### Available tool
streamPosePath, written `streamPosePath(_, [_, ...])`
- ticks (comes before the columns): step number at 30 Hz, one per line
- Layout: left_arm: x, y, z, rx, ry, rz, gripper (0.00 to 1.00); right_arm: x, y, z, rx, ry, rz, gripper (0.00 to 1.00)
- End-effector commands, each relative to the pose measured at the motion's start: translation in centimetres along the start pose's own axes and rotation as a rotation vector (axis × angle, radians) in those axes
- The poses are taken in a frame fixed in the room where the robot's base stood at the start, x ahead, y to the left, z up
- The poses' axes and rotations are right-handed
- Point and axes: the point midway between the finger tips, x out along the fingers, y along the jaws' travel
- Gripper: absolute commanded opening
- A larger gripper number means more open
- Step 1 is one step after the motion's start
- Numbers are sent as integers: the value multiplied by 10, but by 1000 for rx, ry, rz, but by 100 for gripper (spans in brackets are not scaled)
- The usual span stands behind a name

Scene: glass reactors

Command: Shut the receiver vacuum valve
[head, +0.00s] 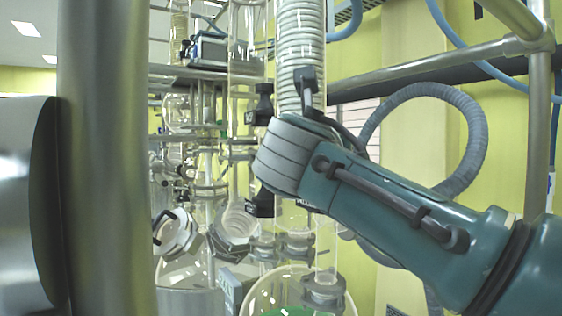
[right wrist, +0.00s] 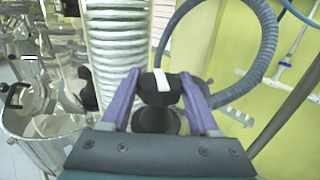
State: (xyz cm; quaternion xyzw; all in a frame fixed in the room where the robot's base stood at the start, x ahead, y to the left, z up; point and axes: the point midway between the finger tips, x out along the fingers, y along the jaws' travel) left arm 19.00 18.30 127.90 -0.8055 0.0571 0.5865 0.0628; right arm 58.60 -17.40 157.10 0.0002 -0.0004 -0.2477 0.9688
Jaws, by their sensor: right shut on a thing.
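In the right wrist view, my right gripper (right wrist: 160,80) has its two purple fingers on either side of a black valve knob (right wrist: 155,120) and is shut on it. A white bar (right wrist: 161,83) marks the knob's top. The knob is in front of a ribbed, coiled glass column (right wrist: 118,50). In the head view, my teal right arm reaches in from the right to the glassware, and its grey wrist hides the fingers. I cannot tell from a label whether the held knob is the receiver vacuum valve. My left gripper is not in view.
Other black knobs show in the head view, an upper one (head: 262,105) and a lower one (head: 262,203), on the glass columns. A grey hose (head: 475,130) loops behind my arm. A thick metal post (head: 100,150) stands at left. Frame rails (head: 430,68) cross at right.

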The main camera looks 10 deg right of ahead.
Motion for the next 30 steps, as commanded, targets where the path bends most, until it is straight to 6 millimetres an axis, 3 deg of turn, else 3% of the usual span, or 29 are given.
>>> streamPosePath(1, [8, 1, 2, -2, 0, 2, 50, 0, 2, -6, 1, 7, -26, 6])
streamPosePath(18, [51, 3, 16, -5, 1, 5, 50, 2, 5, -7, 5, 11, -263, 7])
streamPosePath(30, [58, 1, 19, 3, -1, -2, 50, -1, 4, -3, 2, 7, -305, 7])
